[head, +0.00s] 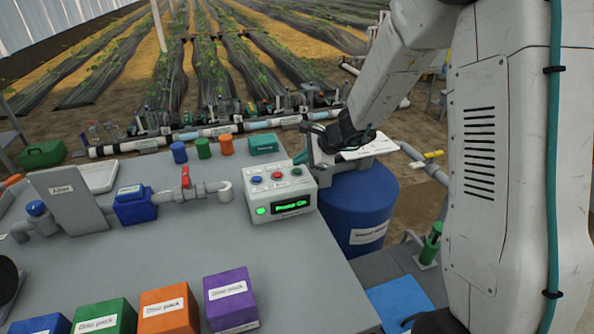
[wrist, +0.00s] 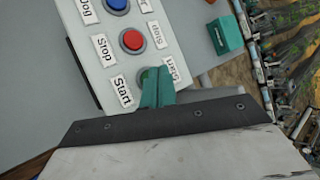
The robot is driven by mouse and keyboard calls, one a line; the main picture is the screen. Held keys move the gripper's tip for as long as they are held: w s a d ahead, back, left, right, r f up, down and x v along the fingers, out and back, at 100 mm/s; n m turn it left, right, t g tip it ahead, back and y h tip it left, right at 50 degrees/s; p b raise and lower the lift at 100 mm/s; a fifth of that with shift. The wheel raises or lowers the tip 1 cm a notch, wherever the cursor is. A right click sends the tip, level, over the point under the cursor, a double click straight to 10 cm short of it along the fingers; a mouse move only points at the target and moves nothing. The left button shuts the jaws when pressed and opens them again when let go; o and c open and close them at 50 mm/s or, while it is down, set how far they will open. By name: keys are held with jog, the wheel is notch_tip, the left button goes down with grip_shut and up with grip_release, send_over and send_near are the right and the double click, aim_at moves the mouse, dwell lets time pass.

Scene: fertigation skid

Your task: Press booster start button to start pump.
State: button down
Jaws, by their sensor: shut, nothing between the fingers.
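The grey control box (head: 283,196) stands at the table's right edge. Its top carries a blue button (head: 257,180), a red button (head: 277,175) and a green start button (head: 296,171). Its front display (head: 290,205) is lit and appears to read "Pump On", with a green lamp (head: 261,211) glowing beside it. In the wrist view, the "Start" label (wrist: 121,90) lies beside the green button, mostly hidden behind my fingers. My gripper (wrist: 157,86) is shut and empty, its teal fingertips over that button. I cannot tell whether they touch it.
The red stop button (wrist: 132,40) is close beside my fingertips. A pipe with a red-handled valve (head: 186,178) lies left of the box. Coloured disc packs (head: 230,300) stand at the front. A blue drum (head: 355,205) is right of the table.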

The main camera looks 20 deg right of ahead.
aim_at(300, 172)
jog(key=shift+r, duration=2.5)
jog(key=shift+s+a, duration=0.15)
jog(key=shift+a, duration=0.05)
jog(key=s+n, duration=0.1)
jog(key=s+a+n+g, duration=0.1)
jog(key=s+f+n, duration=0.1)
jog(key=s, duration=0.1)
jog(key=shift+a+g+y, duration=0.25)
jog(key=shift+g+y, duration=0.15)
jog(key=s+d+r+n+g+h, duration=0.1)
jog(key=s+r+n, duration=0.3)
jog(key=s, duration=0.7)
jog(key=s+d+r+n+g+h, duration=0.1)
jog(key=s+r+n+h, duration=0.2)
jog(key=s, duration=0.9)
jog(key=s+d+r+n+g+h, duration=0.1)
jog(key=s+d+r+n+h, duration=0.1)
jog(key=s+r+n, duration=0.3)
jog(key=s+n+h, duration=0.1)
jog(key=s+n, duration=0.2)
jog(key=s, duration=0.4)
jog(key=shift+r+n+g, duration=0.3)
jog(key=shift+r, duration=0.05)
